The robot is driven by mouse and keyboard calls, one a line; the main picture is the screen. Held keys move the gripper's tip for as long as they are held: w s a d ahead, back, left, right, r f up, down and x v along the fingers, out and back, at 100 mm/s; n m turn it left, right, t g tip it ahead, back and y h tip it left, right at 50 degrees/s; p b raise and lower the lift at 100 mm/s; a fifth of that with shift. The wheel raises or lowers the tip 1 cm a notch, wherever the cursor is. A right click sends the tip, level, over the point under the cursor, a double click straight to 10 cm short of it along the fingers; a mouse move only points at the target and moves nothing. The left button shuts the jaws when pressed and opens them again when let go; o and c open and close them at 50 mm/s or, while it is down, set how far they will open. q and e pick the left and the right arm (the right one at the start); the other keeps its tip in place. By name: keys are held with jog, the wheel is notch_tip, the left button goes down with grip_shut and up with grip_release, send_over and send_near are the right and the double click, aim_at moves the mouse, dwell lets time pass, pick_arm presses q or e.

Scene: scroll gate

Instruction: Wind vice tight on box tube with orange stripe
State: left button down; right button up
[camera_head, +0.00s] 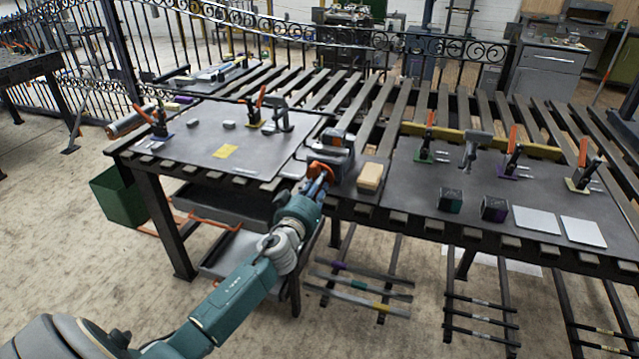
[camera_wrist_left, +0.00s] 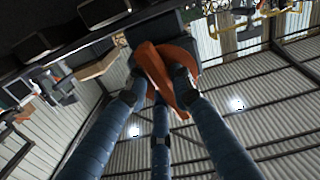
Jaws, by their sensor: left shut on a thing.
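The dark grey vice (camera_head: 333,152) stands at the front edge of the slatted bench. Its orange handle (camera_head: 318,170) faces me. My left gripper (camera_head: 317,183) is at the handle, its arm reaching up from the bottom left. In the left wrist view the fingers (camera_wrist_left: 158,92) are shut on the orange handle (camera_wrist_left: 160,70). Something with a small orange-brown patch (camera_head: 337,134) shows at the top of the vice. I cannot tell whether it is the box tube, or how tight the jaws are. My right gripper is not in view.
A tan block (camera_head: 370,177) sits just right of the vice. Orange-handled toggle clamps stand on the grey plates at left (camera_head: 220,140) and right (camera_head: 405,195). A green bin (camera_head: 119,195) is beneath the left end. Bars lie on a low rack (camera_head: 355,290) under the bench.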

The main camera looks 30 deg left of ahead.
pick_arm(q)
jog(key=m, duration=0.3)
jog(key=shift+a+f, duration=0.1)
jog(key=shift+f, duration=0.05)
jog(key=m, duration=0.5)
jog(key=shift+a+f+b, duration=0.1)
jog(key=shift+a+b, duration=0.05)
jog(key=shift+b, duration=0.2)
jog(key=m, duration=0.4)
jog(key=shift+a+m, duration=0.1)
jog(key=shift+m, duration=0.2)
jog(key=m, duration=0.3)
jog(key=shift+s+a+m, duration=0.1)
jog(key=shift+m, duration=0.2)
jog(key=m, duration=0.4)
jog(key=shift+a+m, duration=0.15)
jog(key=shift+m, duration=0.15)
jog(key=m+p, duration=0.1)
jog(key=m, duration=0.2)
jog(key=shift+m, duration=0.3)
jog(key=m+p, duration=0.1)
jog(key=m, duration=0.3)
jog(key=shift+m+p, duration=0.4)
jog(key=shift+m, duration=1.3)
